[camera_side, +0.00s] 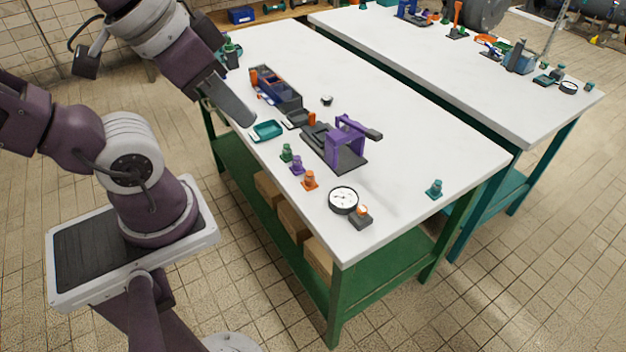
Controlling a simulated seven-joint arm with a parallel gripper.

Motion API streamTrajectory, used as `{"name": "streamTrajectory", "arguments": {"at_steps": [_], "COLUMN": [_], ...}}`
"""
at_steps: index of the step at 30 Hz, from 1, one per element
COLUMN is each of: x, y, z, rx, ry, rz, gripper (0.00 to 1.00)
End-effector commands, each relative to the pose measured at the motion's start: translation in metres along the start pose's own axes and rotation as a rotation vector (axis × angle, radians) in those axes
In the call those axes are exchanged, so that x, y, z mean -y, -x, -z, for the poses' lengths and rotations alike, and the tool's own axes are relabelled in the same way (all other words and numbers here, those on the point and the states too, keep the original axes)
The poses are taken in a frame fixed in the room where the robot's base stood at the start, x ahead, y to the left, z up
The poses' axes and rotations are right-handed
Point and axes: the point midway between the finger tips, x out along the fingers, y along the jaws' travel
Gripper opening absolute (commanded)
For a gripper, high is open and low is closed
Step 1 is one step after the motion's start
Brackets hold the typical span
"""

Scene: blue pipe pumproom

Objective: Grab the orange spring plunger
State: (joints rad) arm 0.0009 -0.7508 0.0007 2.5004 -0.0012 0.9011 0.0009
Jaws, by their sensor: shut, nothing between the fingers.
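An orange spring plunger (310,181) stands upright on the white table (400,168), near its front edge. It is the nearest in a short row with a purple one (297,166) and a green one (287,153). My gripper (249,121) is shut and empty. It appears above the table's left edge, up and left of the orange plunger and apart from it. The fingertips are small and hard to make out.
A teal tray (267,131) lies near the gripper. A purple clamp fixture (345,143) stands behind the row. A dial gauge (343,199) and a dark block with an orange top (361,217) lie to the right.

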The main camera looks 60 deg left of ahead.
Motion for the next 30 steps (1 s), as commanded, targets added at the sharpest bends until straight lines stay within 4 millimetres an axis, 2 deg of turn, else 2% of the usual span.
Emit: {"name": "streamTrajectory", "arguments": {"at_steps": [12,13,18,27,30], "x": [0.0002,0.0002,0.0002,0.0005,0.0037], "y": [-0.0001,-0.0001,-0.0001,-0.0004,-0.0058], "z": [0.0003,0.0003,0.0003,0.0009,0.0093], "rx": [0.0,0.0,0.0,0.003,0.068], "ry": [0.0,0.0,0.0,-0.003,-0.056], "rz": [0.001,0.001,0.001,0.002,0.014], "gripper": [0.0,0.02,0.35,0.36,0.36]}}
